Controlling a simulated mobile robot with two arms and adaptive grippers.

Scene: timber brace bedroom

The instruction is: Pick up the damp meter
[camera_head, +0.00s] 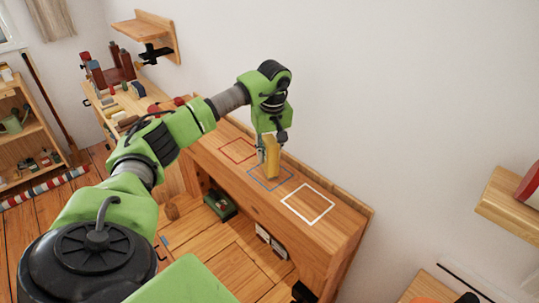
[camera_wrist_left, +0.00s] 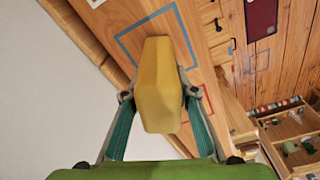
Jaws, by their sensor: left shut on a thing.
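The damp meter appears as a yellow block-shaped thing (camera_head: 272,158) in the head view, upright over the blue outlined square on the wooden ledge. My left gripper (camera_head: 268,148) comes down from above and is shut on it. In the left wrist view the yellow thing (camera_wrist_left: 160,85) sits between the two fingers of my left gripper (camera_wrist_left: 158,110), which touch its sides. I cannot tell whether its lower end touches the ledge. My right gripper is not in view.
The wooden ledge (camera_head: 340,222) carries red, blue and white outlined squares; the white square (camera_head: 308,203) is empty. A wall stands close behind. A wall shelf (camera_head: 510,205) is at right. Several tools lie on the bench at the far left end.

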